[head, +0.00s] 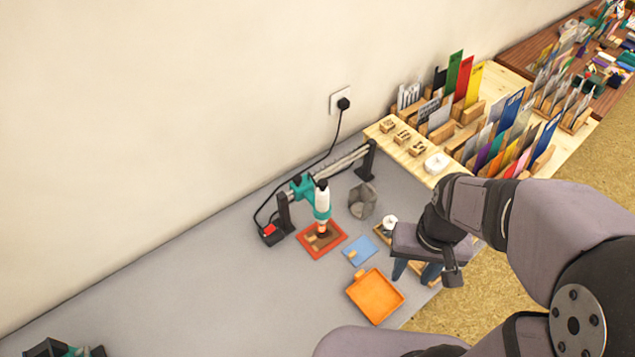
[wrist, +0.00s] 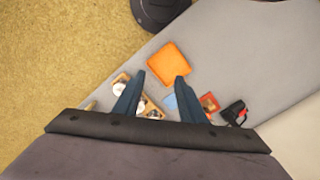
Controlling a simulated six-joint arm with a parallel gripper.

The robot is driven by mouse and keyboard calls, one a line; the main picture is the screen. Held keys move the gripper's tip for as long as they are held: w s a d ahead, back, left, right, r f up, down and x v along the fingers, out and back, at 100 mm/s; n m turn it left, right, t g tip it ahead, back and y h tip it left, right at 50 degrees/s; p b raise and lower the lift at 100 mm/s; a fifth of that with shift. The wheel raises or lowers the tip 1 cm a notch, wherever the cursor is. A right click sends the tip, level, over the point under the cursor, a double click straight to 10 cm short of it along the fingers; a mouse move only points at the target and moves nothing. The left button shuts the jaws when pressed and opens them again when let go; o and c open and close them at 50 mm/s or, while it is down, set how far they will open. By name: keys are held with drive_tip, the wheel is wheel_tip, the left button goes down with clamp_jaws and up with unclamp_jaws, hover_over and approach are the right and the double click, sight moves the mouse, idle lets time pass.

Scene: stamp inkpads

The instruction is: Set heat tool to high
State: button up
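The heat tool (head: 322,200), white and teal, hangs upright from a rail stand on the grey table, its nozzle over a small red tray (head: 311,249). A black box with a red part (head: 271,234) sits left of it, with a cable to it; a dark object with red (wrist: 236,112) at the right in the wrist view looks like this box. The tool's setting cannot be read. My gripper (head: 414,271) is above the table's right side, right of the tool and apart from it. In the wrist view my gripper (wrist: 161,77) has its blue fingers spread and empty.
A wooden holder with white round pieces (wrist: 122,82) is below my gripper. A grey cup (head: 362,201) stands behind. Card racks (head: 470,115) fill the back right.

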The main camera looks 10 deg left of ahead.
drive_tip(key=w+a+f+m+g+y+b, duration=0.1)
drive_tip(key=w+a+m+y+b, duration=0.1)
drive_tip(key=w+a+m+y, duration=0.25)
drive_tip(key=w+a+f+m+g+y+b, duration=0.2)
drive_tip(key=a+m+y, duration=0.2)
drive_tip(key=a+m, duration=0.25)
drive_tip(key=w+a+r+m+t+y+b, duration=0.2)
drive_tip(key=w+a+m+t+y, duration=0.15)
drive_tip(key=w+m+y, duration=0.55)
drive_tip(key=w+a+r+n+p, duration=0.1)
drive_tip(key=w+a, duration=0.3)
drive_tip(key=a, duration=0.5)
drive_tip(key=shift+a+r+n, duration=0.3)
drive_tip(key=shift+r+n, duration=0.1)
drive_tip(key=shift+n, duration=0.3)
clamp_jaws()
